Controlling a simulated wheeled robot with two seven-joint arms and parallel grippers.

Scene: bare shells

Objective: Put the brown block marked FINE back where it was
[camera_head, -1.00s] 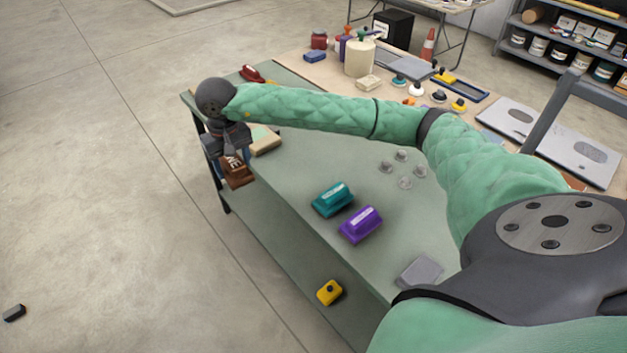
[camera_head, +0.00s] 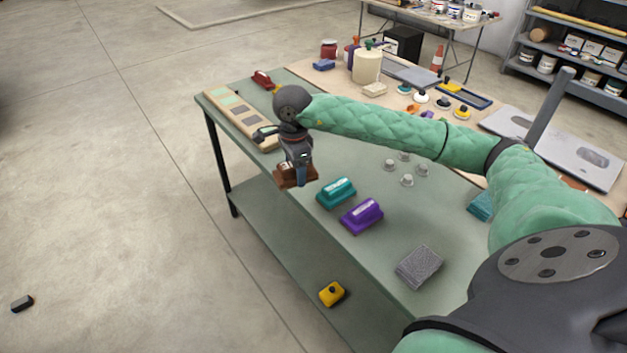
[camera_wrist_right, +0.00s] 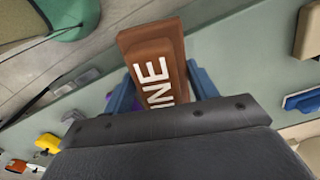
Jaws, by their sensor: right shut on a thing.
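The brown block (camera_head: 296,177) is held in my right gripper (camera_head: 298,168), near the left front edge of the green table. In the right wrist view the brown block (camera_wrist_right: 158,65) sits between the blue fingers, and the letters "INE" show; the rest of the marking is hidden by the gripper. In the head view it is just left of the teal block (camera_head: 337,192); I cannot tell whether it touches the tabletop. The purple block (camera_head: 361,215) lies right of the teal one. My left gripper is not in view.
A long tan board with coloured patches (camera_head: 226,99) lies at the table's far left end. A grey textured block (camera_head: 419,266) lies near the front. A yellow block (camera_head: 332,293) is on the lower shelf. Small grey knobs (camera_head: 407,181) stand mid-table.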

